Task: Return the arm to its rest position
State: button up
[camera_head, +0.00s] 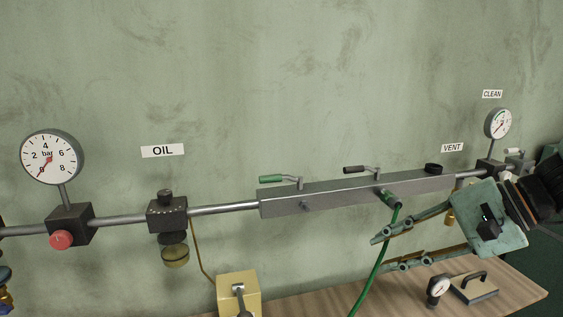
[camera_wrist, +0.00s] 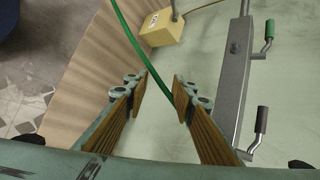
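My gripper (camera_head: 379,253) is at the right in the head view, its two jaws apart and pointing left, near the grey manifold bar (camera_head: 340,194). In the wrist view my gripper (camera_wrist: 156,84) shows ribbed tan pads with a clear gap between them. A green hose (camera_head: 372,276) hangs from a fitting on the bar, close to the fingertips. In the wrist view the hose (camera_wrist: 135,45) runs across the gap, and its lower end goes out of sight at the right finger. I cannot tell whether the hose touches a finger.
A wooden bench (camera_head: 325,299) carries a yellow box (camera_head: 238,291), a small loose gauge (camera_head: 437,287) and a handled block (camera_head: 474,288). Two levers, one green (camera_head: 272,179) and one black (camera_head: 357,169), rise from the bar. A pipe with gauges runs along the wall. Open air lies before the wall.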

jog(key=s+a+r+n+h, duration=0.1)
jog(key=s+r+n+h, duration=0.1)
jog(key=s, duration=0.6)
jog(key=s+a+r+n+h, duration=0.1)
jog(key=s+n+h, duration=0.3)
jog(key=s, duration=0.5)
jog(key=s+r+n+h, duration=0.2)
jog(key=s+r+n, duration=0.1)
jog(key=s, duration=0.5)
jog(key=shift+s+a+n+g+h+b, duration=0.2)
jog(key=shift+a+n+g+h+b, duration=0.2)
jog(key=shift+n, duration=0.2)
